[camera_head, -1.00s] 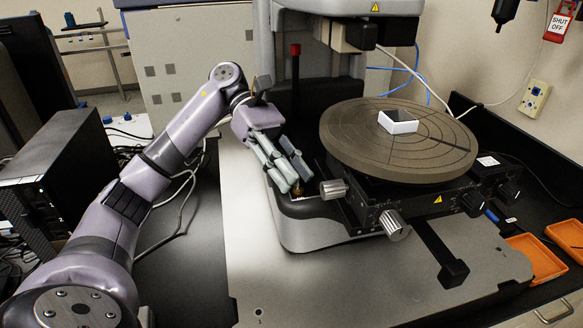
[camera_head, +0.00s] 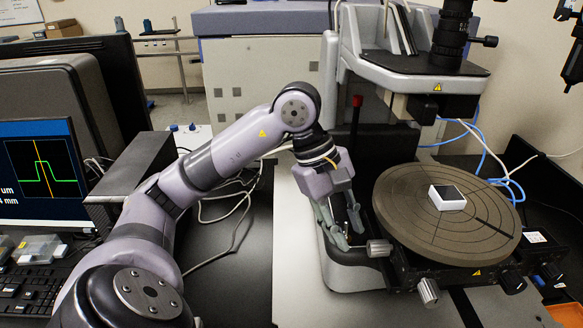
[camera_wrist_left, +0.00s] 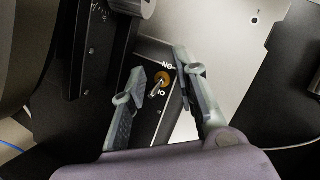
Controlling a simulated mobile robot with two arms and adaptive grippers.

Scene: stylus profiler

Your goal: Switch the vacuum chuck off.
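The vacuum chuck switch (camera_wrist_left: 160,82) is a small metal toggle with a brass collar on the dark base, between two white labels. The upper label reads ON upside down; the lower one is partly covered. The lever tip leans toward the lower label in the left wrist view. My left gripper (camera_wrist_left: 160,63) is open, one finger on each side of the lever, with gaps visible. In the head view my left gripper (camera_head: 350,238) points down at the base's front left corner and hides the switch. The round chuck (camera_head: 400,205) carries a white square sample (camera_head: 447,197). My right gripper is out of view.
A silver knob (camera_head: 379,248) stands close right of my left fingers, with another knob (camera_head: 428,291) in front. The microscope head (camera_head: 420,70) overhangs behind the chuck. A monitor (camera_head: 40,172) and a black box (camera_head: 132,172) stand at left. The pale plate left of the base is clear.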

